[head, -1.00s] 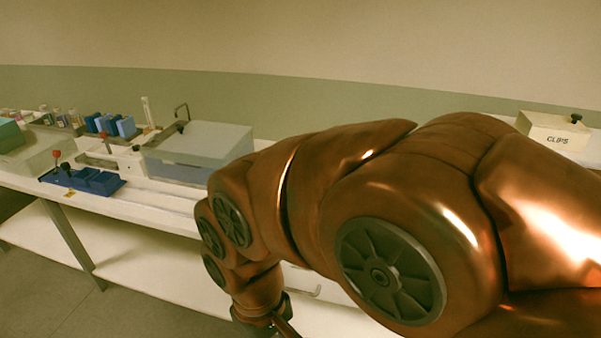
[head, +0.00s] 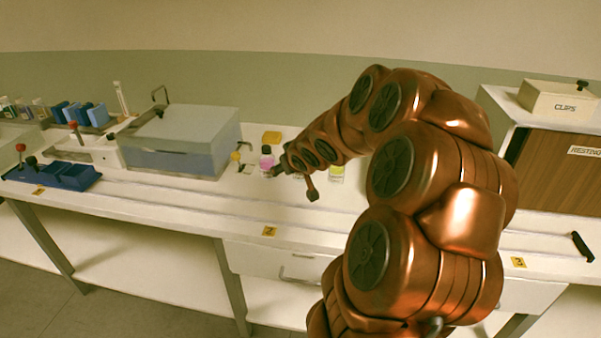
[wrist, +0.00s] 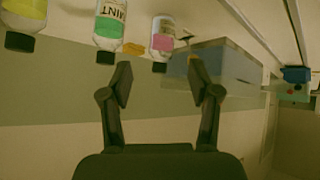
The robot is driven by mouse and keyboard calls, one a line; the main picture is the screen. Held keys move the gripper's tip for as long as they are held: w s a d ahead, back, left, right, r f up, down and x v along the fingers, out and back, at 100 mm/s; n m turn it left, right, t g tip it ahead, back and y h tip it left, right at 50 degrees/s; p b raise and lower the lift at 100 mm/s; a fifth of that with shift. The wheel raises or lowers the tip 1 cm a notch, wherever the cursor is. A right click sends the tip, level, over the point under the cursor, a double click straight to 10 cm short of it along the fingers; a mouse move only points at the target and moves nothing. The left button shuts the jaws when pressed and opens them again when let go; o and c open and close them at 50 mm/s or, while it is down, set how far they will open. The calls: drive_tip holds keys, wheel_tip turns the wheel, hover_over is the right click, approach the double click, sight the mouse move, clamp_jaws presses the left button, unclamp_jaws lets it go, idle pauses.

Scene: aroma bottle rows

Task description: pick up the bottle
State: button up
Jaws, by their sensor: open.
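Several small bottles stand on the white bench, and the wrist view shows them upside down. A bottle with pink contents (head: 266,160) also shows in the wrist view (wrist: 162,40). A bottle with green contents and a label reading MINT (wrist: 110,22) is left of it there; my arm hides it in the head view. A bottle with yellow contents (head: 337,172) is at the wrist view's top left (wrist: 22,20). My gripper (wrist: 165,84) is open and empty, its fingers apart, just short of the MINT and pink bottles. In the head view, my gripper (head: 279,170) is beside the pink bottle.
A grey-lidded box (head: 185,140) stands left of the bottles. A yellow-orange block (head: 271,138) lies behind them. A cabinet (head: 560,165) with a CLIPS box (head: 558,101) stands at right. The bench front is mostly clear.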

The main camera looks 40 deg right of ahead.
drive_tip(key=d+f+t+b, duration=0.2)
drive_tip(key=d+t, duration=0.2)
drive_tip(key=d, duration=0.7)
drive_tip(key=shift+w+r+x, duration=0.1)
drive_tip(key=shift+r+x, duration=0.05)
drive_tip(key=shift+x, duration=1.15)
drive_tip(key=shift+w+r+x, duration=0.1)
drive_tip(key=shift+r+x, duration=0.05)
drive_tip(key=shift+x, duration=1.1)
drive_tip(key=shift+w+r+x, duration=0.1)
drive_tip(key=shift+x, duration=1.2)
drive_tip(key=shift+s+a, duration=0.1)
drive_tip(key=shift+a, duration=0.1)
drive_tip(key=shift+c, duration=0.3)
clamp_jaws()
